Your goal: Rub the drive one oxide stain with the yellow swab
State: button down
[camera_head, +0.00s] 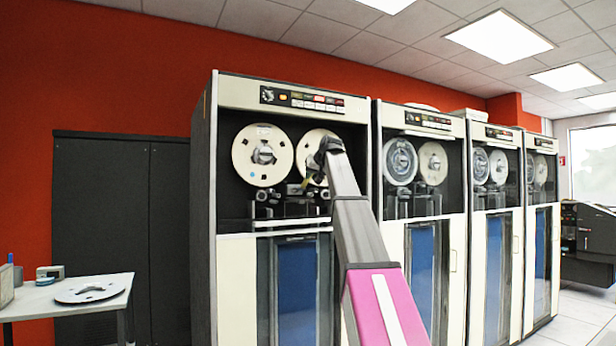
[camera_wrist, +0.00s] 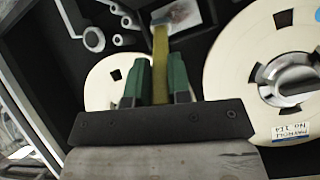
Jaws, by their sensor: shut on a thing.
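My gripper (camera_wrist: 159,68) is shut on the yellow swab (camera_wrist: 160,48), which stands up between its two green fingers in the wrist view. The swab's far end reaches a pale metal plate (camera_wrist: 192,14) in the tape drive. A faint brownish smudge (camera_wrist: 180,12) shows on that plate, beside the swab's end. I cannot tell whether the swab touches it. In the head view my gripper (camera_head: 316,172) is inside the open upper bay of the nearest tape drive (camera_head: 228,275), in front of its right reel. The stain is not discernible there.
The drive's left reel (camera_head: 262,155) and right reel (camera_head: 309,150) are close to my gripper. Guide rollers (camera_wrist: 94,39) sit beside the plate. More tape drives (camera_head: 418,150) stand to the right. A small table (camera_head: 60,302) with a loose reel (camera_head: 90,291) is at the left.

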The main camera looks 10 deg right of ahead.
jog(key=shift+d, duration=0.3)
jog(key=shift+s+a, duration=0.7)
jog(key=shift+a, duration=2.05)
jog(key=shift+w+d, duration=0.25)
jog(key=shift+d, duration=0.65)
jog(key=shift+w+d, duration=0.25)
jog(key=shift+d, duration=0.7)
jog(key=shift+w+d, duration=0.25)
jog(key=shift+d, duration=0.65)
jog(key=shift+a, duration=0.15)
jog(key=a, duration=0.1)
jog(key=s+a, duration=0.1)
jog(key=a, duration=0.3)
jog(key=shift+s, duration=0.45)
